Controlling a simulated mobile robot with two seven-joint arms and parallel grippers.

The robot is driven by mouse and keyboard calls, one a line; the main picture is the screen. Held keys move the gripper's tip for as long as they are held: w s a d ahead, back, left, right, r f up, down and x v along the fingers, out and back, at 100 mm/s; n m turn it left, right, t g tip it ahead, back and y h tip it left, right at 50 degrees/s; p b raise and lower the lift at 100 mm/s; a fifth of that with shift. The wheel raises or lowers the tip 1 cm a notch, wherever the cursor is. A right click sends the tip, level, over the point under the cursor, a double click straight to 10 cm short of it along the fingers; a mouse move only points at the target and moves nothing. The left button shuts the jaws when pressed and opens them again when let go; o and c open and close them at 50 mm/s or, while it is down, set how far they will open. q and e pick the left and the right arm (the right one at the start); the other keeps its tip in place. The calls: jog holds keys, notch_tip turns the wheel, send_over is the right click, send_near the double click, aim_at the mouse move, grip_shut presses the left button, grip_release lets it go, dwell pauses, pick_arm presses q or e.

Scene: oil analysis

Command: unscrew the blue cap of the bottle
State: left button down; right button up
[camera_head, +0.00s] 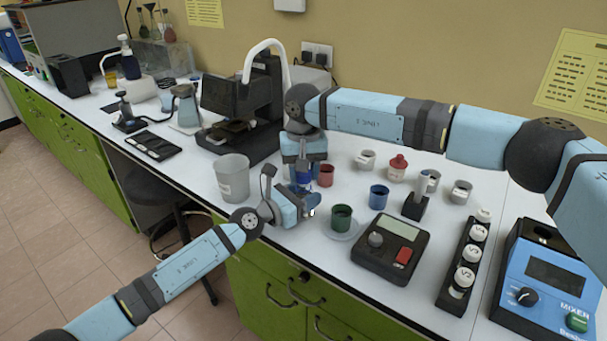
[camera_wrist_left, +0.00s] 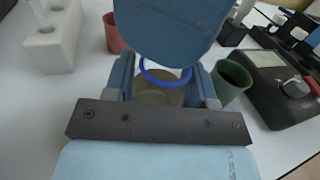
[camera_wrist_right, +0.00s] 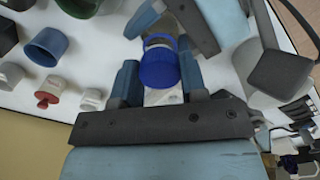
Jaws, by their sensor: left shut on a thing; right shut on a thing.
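The bottle stands between my two grippers, mostly hidden in the head view. A blue ring shows above the body. The ribbed blue cap (camera_wrist_right: 159,69) is between the fingers of my right gripper (camera_wrist_right: 158,82), which is shut on it from above. In the head view, my left gripper (camera_head: 303,205) is low and my right gripper (camera_head: 305,178) is just above it. I cannot tell how far the cap is turned.
A grey beaker (camera_head: 232,178) stands close left of the grippers. A red cup (camera_head: 326,176), blue cup (camera_head: 378,197) and green cup (camera_head: 342,217) stand close right. A dark instrument (camera_head: 391,250), vial rack (camera_head: 463,267) and blue mixer (camera_head: 551,278) are farther right. A black microscope (camera_head: 240,105) is behind.

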jog(key=shift+r, duration=0.3)
jog(key=shift+r, duration=2)
pick_arm(q)
jog(key=shift+c, duration=1.9)
grip_release()
